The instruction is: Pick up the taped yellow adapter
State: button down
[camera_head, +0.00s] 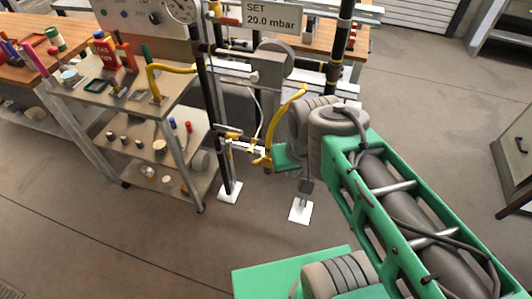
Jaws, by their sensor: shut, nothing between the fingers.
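I cannot pick out a taped yellow adapter for certain. A bent yellow piece (172,68) shows on the cart's top tray. Another curved yellow piece (291,104) hangs at the test stand, left of my arm's grey joint. Small metal and brass-coloured fittings (159,146) stand on the cart's lower shelf; tape on any of them is too small to tell. My green arm reaches in from the lower right to a grey joint beside the stand. My gripper's fingers cannot be made out; they seem hidden beyond the arm.
The metal cart (187,110) stands at left centre, beside a wooden workbench (20,72). The test stand has a dial gauge (182,9), a "SET 20.0 mbar" sign (271,15) and white feet (229,192) on the floor. A grey cabinet (515,165) is at right. The front-left floor is clear.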

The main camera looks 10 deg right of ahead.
aim_at(267, 149)
jog(key=u, duration=2.45)
jog(key=i, duration=1.55)
jog(key=z, duration=3)
jog(key=i, duration=0.5)
jog(key=u, duration=0.1)
